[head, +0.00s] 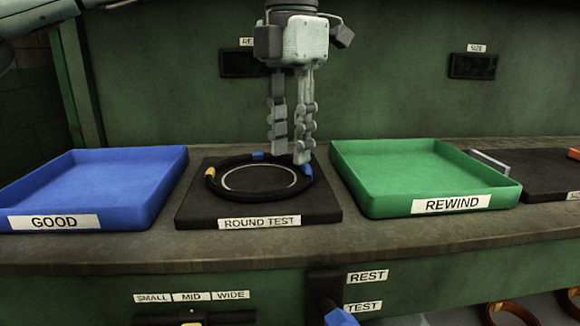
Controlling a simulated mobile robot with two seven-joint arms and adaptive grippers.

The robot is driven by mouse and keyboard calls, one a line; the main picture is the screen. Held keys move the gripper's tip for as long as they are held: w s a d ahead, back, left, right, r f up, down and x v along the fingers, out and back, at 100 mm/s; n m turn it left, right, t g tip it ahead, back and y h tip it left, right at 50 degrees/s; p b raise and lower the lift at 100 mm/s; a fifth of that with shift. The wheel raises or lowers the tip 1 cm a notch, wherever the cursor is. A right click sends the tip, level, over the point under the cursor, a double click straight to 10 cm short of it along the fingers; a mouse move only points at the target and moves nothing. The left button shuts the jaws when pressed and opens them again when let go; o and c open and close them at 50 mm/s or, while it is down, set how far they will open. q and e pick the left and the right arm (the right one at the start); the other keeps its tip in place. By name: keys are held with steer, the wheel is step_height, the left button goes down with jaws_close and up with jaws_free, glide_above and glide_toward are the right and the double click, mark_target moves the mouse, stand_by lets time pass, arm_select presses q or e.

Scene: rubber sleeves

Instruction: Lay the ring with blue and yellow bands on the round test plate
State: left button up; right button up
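The black ring (240,162) with blue and yellow bands lies on the dark square plate labelled ROUND TEST (190,212), roughly around the pale circle marked on it. A yellow band shows at its left, and blue bands show at its back and right. My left gripper (291,156) points straight down at the ring's back right part. Its fingers have a narrow gap between them, and their tips are at the ring and hide a bit of it. Whether they grip the ring or stand loosely around it is unclear. My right gripper is out of view.
An empty blue tray labelled GOOD (172,190) stands left of the plate, and an empty green tray labelled REWIND (375,205) stands right. Another dark plate (545,180) is at the far right. A blue-ended lever (340,316) sticks out at the front below the bench.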

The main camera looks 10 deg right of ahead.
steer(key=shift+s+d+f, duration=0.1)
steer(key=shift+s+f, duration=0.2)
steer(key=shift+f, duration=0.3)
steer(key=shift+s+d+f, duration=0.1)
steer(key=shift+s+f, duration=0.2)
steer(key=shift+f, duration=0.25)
arm_select(q)
step_height(320, 180, up, 6)
steer(key=shift+r, duration=0.25)
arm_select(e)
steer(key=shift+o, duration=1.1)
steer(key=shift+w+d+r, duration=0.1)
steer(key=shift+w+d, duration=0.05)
